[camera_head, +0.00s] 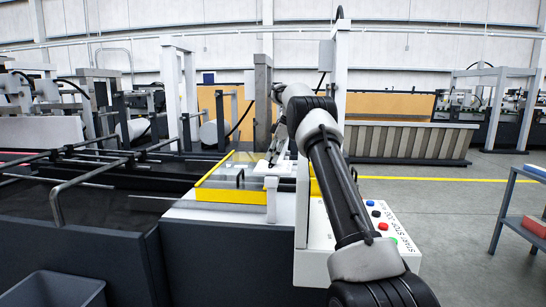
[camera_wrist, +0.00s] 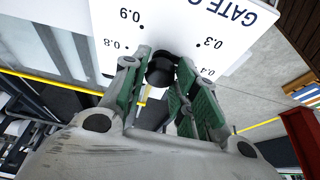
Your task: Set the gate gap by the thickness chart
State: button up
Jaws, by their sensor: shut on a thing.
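In the wrist view a white dial plate (camera_wrist: 215,22) reads "GATE G…", with dots and the numbers 0.9, 0.8, 0.3 and 0.4 visible. A black round knob (camera_wrist: 160,66) stands out from the plate. My gripper (camera_wrist: 164,82) has its green-padded fingers on either side of the knob and is shut on it. The knob's pointer and the rest of the scale are hidden or out of frame. I cannot make out a thickness chart in either view.
A white control box (camera_head: 318,255) with coloured buttons stands close beside my arm. A blue-framed cart (camera_head: 503,215) stands at the right. The grey floor between is clear.

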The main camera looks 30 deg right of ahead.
jog(key=o, duration=1)
jog(key=v, duration=0.7)
jog(key=shift+r, duration=0.2)
jog(key=shift+s+d, duration=0.1)
